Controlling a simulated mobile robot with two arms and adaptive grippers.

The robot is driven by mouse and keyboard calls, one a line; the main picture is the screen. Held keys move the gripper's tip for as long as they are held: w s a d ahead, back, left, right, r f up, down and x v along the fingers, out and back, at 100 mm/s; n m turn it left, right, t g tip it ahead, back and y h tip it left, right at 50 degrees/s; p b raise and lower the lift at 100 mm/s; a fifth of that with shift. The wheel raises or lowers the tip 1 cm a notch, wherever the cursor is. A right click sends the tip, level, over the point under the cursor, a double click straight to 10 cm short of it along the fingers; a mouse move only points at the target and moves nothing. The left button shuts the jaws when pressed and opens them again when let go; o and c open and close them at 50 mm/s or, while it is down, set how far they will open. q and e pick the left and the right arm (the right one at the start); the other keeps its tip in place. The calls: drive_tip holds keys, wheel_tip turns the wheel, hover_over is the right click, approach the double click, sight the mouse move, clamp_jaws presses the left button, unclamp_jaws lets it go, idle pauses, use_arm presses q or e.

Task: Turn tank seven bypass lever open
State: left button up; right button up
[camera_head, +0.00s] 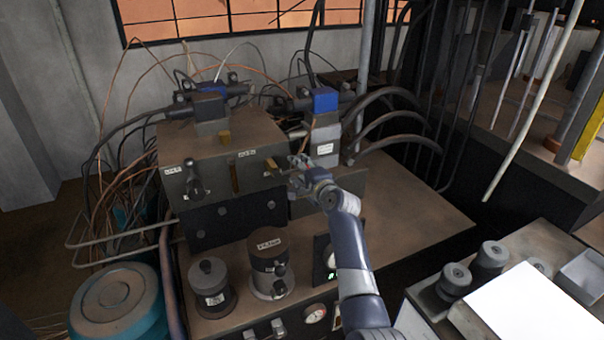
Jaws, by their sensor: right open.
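A grey-brown valve block (182,150) stands on the bench, with small white labels too blurred to read surely. A dark lever (195,185) points down on its left front face. A brass-coloured upright piece (234,178) is on the front, and another brass piece (272,168) is near the right corner. I cannot tell which of these is the tank seven bypass lever. My right gripper (298,165) is open beside the block's right corner, close to the right brass piece. Contact cannot be made out. My left gripper is out of view.
Two dark cylinders (209,283) (268,245) stand on the bench in front of the block. Hoses (385,120) and loose cables crowd the back and left. A blue drum (118,300) stands at lower left. The bench top (420,220) is clear at right.

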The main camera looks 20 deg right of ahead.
drive_tip(key=v, duration=1.2)
drive_tip(key=shift+s+f, duration=0.1)
drive_tip(key=shift+f, duration=0.05)
idle(0.3)
